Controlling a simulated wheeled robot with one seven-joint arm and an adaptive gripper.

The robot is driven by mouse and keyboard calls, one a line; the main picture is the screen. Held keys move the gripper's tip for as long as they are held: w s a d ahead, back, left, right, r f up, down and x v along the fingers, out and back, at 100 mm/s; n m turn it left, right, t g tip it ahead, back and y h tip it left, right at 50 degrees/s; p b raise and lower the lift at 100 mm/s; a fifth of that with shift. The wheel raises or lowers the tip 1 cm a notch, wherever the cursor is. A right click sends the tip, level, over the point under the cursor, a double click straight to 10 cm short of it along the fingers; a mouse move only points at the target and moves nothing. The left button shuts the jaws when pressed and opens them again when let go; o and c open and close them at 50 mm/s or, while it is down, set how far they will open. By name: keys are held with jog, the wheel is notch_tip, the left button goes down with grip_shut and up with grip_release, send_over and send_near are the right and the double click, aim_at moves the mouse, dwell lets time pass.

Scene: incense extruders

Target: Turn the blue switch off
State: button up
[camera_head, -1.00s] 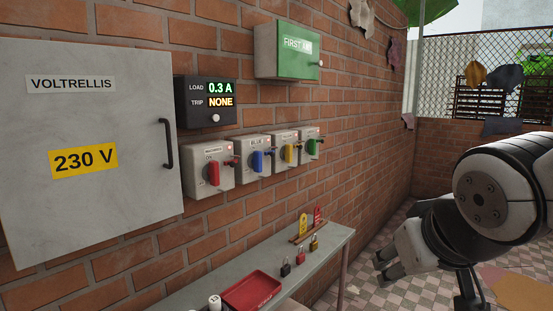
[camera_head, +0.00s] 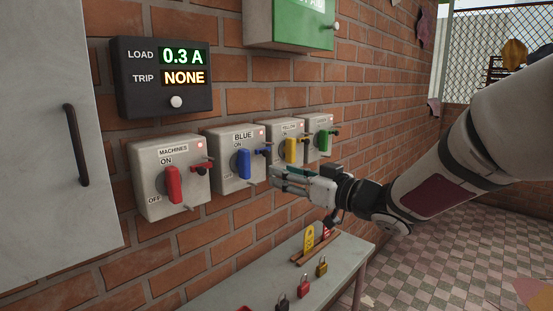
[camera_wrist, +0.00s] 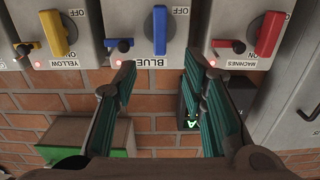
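The blue switch is a grey box (camera_head: 222,147) labelled BLUE on the brick wall, with a blue handle (camera_head: 244,164) standing near vertical. Its OFF mark is at lower left and its small red light is lit. A small blue-and-dark peg (camera_head: 263,151) sticks out beside the handle. My gripper (camera_head: 274,178) is just to the right of and a little below the handle, apart from it as far as I can tell. In the upside-down wrist view, the blue handle (camera_wrist: 159,32) lies ahead between my gripper's (camera_wrist: 161,63) spread, empty fingers.
The red MACHINES switch (camera_head: 173,184) is to the left; yellow (camera_head: 290,149) and green (camera_head: 323,140) switches are to the right. A load display (camera_head: 160,77) above reads 0.3 A, trip NONE. A bench (camera_head: 240,285) with padlocks and tags stands below.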

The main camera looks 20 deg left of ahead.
aim_at(248, 161)
jog(key=p+x, duration=0.1)
jog(key=x, duration=1.2)
jog(key=shift+w+a, duration=0.1)
jog(key=shift+a, duration=0.2)
jog(key=shift+r, duration=0.1)
jog(key=shift+c, duration=0.5)
grip_shut()
